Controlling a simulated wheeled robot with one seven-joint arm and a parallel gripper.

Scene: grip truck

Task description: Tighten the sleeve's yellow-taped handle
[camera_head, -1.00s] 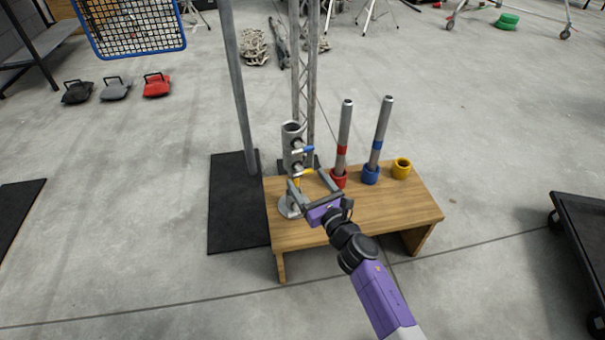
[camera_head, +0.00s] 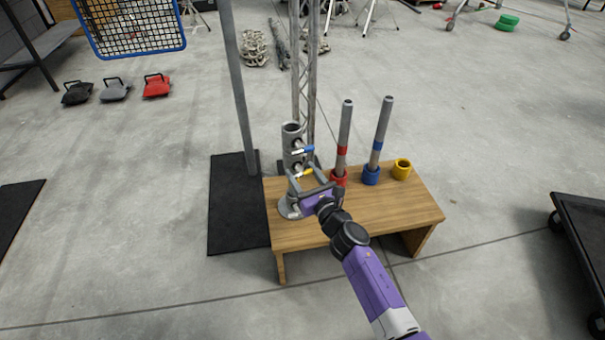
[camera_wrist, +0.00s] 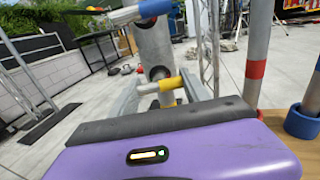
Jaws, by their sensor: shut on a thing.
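The grey metal sleeve (camera_head: 291,137) stands upright on a round base at the left end of the wooden bench. Its upper handle has blue tape (camera_head: 303,150). Its lower, yellow-taped handle (camera_head: 306,171) points to the right; the yellow tape also shows in the wrist view (camera_wrist: 167,99). My gripper (camera_head: 304,178) is at this lower handle. In the wrist view its two grey fingers lie on either side of the handle, and it is shut on it. The exact contact is partly hidden by the fingers and the gripper body.
Two grey tubes, with red (camera_head: 341,151) and blue (camera_head: 377,146) bands, stand in matching cups on the wooden bench (camera_head: 405,212). An empty yellow cup (camera_head: 402,170) is to their right. A grey pole (camera_head: 240,90) and truss (camera_head: 303,75) rise behind the bench.

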